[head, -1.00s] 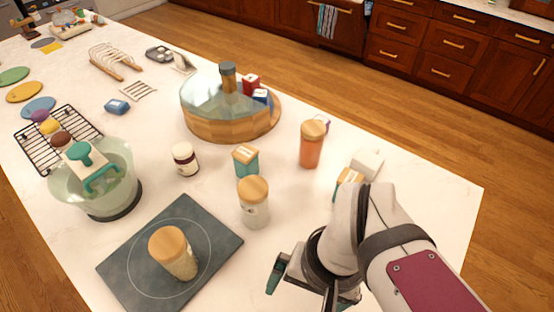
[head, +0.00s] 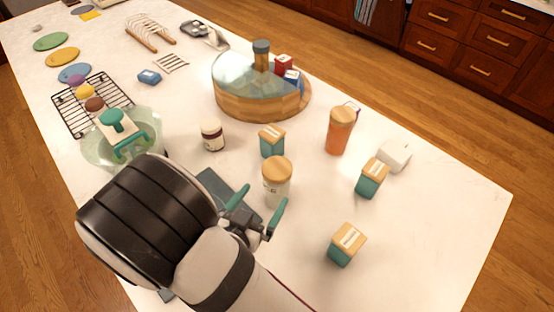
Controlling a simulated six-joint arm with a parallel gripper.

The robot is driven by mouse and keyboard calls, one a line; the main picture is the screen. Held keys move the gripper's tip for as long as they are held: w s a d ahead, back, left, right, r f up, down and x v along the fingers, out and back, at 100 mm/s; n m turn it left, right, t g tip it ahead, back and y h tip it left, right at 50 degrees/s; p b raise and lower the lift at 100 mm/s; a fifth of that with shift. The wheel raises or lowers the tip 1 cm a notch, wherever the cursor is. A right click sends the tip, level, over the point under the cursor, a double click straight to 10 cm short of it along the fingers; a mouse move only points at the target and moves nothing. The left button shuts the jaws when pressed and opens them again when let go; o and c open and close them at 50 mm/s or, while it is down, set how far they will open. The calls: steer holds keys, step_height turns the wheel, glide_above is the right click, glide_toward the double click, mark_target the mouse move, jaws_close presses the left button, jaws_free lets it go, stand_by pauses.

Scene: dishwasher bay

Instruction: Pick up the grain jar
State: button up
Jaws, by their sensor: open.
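A clear jar (head: 276,188) with a wooden lid and pale contents stands upright on the white counter in the middle of the head view. It may be the grain jar; its label is too small to read. My gripper (head: 258,208) is just in front of it, with teal fingers apart and empty. I cannot tell whether a finger touches it. A second pale wooden-lidded jar, seen earlier on the dark slab (head: 212,184), is hidden behind my arm. An orange-filled jar (head: 339,134) with a wooden lid stands farther back to the right.
Teal boxes with wooden-looking tops stand near the jar: one behind (head: 271,144), one right (head: 371,182), one in front right (head: 341,252). A round wooden turntable (head: 235,102) is behind.

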mark_target(277, 176)
steer(key=x, duration=1)
steer(key=shift+a, duration=0.15)
jaws_close()
